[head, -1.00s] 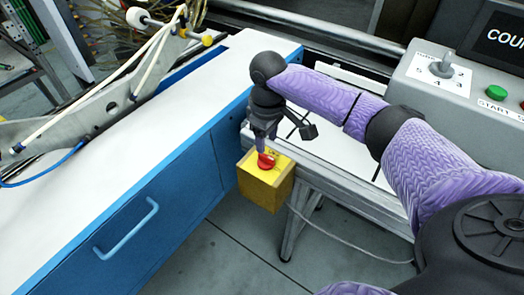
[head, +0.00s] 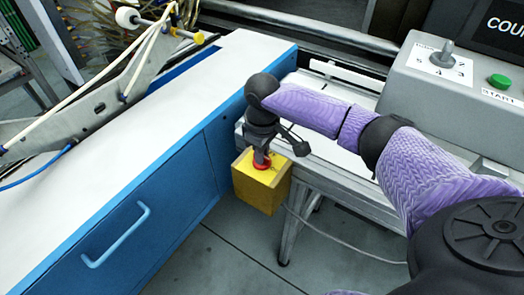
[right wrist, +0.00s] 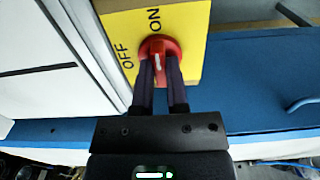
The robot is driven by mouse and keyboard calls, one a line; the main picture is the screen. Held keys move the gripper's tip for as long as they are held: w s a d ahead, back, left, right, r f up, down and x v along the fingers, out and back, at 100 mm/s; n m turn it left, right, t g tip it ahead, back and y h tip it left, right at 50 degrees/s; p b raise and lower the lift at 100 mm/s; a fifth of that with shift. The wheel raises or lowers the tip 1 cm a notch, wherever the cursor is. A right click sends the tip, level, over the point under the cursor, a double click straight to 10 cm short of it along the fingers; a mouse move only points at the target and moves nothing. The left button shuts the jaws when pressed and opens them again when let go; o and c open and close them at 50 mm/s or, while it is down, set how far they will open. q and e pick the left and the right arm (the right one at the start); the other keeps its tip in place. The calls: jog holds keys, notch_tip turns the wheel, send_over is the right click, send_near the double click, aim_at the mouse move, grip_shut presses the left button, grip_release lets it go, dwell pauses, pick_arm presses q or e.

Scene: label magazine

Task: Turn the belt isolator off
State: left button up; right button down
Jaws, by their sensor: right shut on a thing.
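The belt isolator is a yellow box (head: 258,194) at the end of the metal-framed table, with a red rotary knob (right wrist: 158,50) on its top face. In the right wrist view, the word ON is above the knob and OFF is to its left. A pale mark on the knob appears to run up toward ON. My right gripper (right wrist: 160,75) is shut on the red knob, with its two dark fingers at the knob's grip. In the head view the gripper (head: 261,158) comes down from above and hides part of the knob. My left gripper is not in view.
A blue cabinet (head: 150,195) with a white top stands directly left of the box. A grey control panel (head: 455,90) with a selector switch and green button stands at the right. A cable runs from the box across the floor.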

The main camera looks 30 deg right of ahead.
jog(key=shift+r+n+p, duration=0.2)
jog(key=shift+n+p, duration=0.3)
jog(key=shift+p, duration=0.35)
jog(key=n+p, duration=0.3)
jog(key=shift+n+p, duration=0.45)
jog(key=shift+n, duration=0.65)
jog(key=n+p, duration=0.1)
jog(key=n, duration=0.1)
jog(key=shift+f+n, duration=0.1)
jog(key=shift+n, duration=0.3)
jog(key=n, duration=0.4)
jog(key=shift+p, duration=0.3)
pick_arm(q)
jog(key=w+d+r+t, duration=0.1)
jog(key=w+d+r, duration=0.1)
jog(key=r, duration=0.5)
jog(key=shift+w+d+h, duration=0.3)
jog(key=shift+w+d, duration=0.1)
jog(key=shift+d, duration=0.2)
pick_arm(e)
jog(key=n, duration=0.4)
jog(key=shift+f+n, duration=0.1)
jog(key=shift+n, duration=0.2)
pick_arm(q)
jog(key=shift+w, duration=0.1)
pick_arm(e)
jog(key=c, duration=0.6)
grip_release()
jog(key=shift+c, duration=0.2)
